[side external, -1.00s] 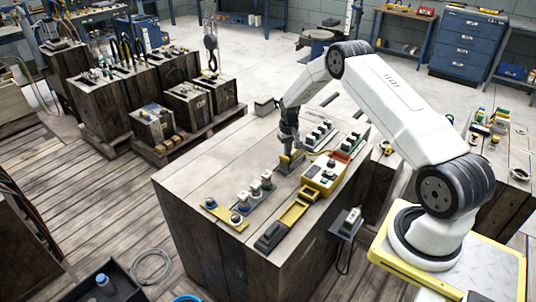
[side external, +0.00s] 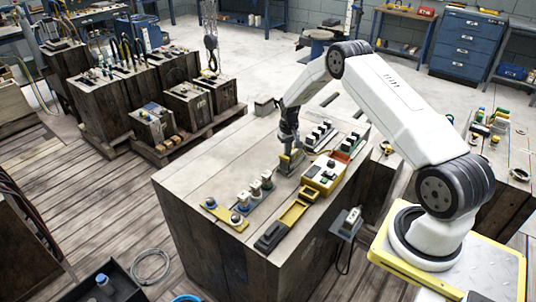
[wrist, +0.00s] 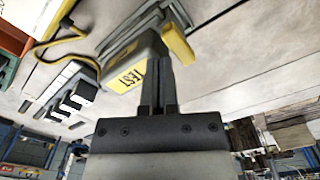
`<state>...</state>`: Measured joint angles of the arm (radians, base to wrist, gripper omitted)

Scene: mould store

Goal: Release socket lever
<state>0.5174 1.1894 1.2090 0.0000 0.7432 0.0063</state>
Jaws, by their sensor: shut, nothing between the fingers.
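My gripper (side external: 290,153) points down over the workbench at a small grey and yellow socket unit (side external: 285,168). In the wrist view my gripper (wrist: 168,88) is shut with nothing between its fingers. The fingers overlap the yellow-and-grey block marked TEST (wrist: 131,76) beside them. A yellow lever-like piece (wrist: 177,46) stands at the fingertips; I cannot tell whether they touch it. The fingers partly hide the socket unit.
A yellow box with dark knobs (side external: 325,175) stands just right of my gripper. A row of black-and-white switches (side external: 319,135) is behind it. The bench top (side external: 205,160) is clear at left.

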